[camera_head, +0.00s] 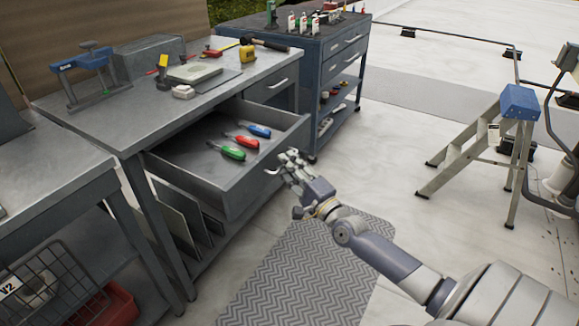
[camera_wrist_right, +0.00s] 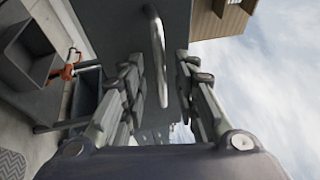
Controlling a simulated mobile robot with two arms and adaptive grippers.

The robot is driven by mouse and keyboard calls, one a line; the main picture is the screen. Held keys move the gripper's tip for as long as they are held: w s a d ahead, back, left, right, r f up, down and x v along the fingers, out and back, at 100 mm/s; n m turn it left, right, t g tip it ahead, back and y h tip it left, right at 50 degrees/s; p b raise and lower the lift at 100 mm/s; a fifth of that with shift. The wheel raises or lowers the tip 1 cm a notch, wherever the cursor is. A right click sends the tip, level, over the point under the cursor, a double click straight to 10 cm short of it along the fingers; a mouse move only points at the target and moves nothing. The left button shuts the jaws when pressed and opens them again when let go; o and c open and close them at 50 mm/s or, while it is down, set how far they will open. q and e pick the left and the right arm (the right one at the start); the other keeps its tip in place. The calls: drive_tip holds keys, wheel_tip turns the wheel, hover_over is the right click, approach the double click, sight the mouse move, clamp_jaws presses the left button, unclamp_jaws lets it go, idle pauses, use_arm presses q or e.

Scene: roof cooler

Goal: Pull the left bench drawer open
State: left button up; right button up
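The left bench drawer (camera_head: 230,192) is pulled well out of the grey workbench (camera_head: 130,118). Red, blue and green screwdrivers (camera_head: 233,152) lie inside it. Its curved metal handle (camera_head: 272,171) is on the front face, close to my right gripper (camera_head: 291,160). In the right wrist view the handle (camera_wrist_right: 157,55) lies between the two fingers of my right gripper (camera_wrist_right: 160,75), with visible gaps on both sides. The fingers are apart and do not appear clamped on it. My left gripper is in neither view.
A second, closed drawer (camera_head: 272,84) is to the right in the same bench. A blue tool cabinet (camera_head: 335,62) stands behind. A stepladder (camera_head: 490,140) stands at right. A patterned mat (camera_head: 305,275) covers floor in front of the bench.

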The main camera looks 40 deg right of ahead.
drive_tip(key=s+f, duration=0.2)
drive_tip(key=s, duration=0.9)
drive_tip(key=shift+s, duration=0.4)
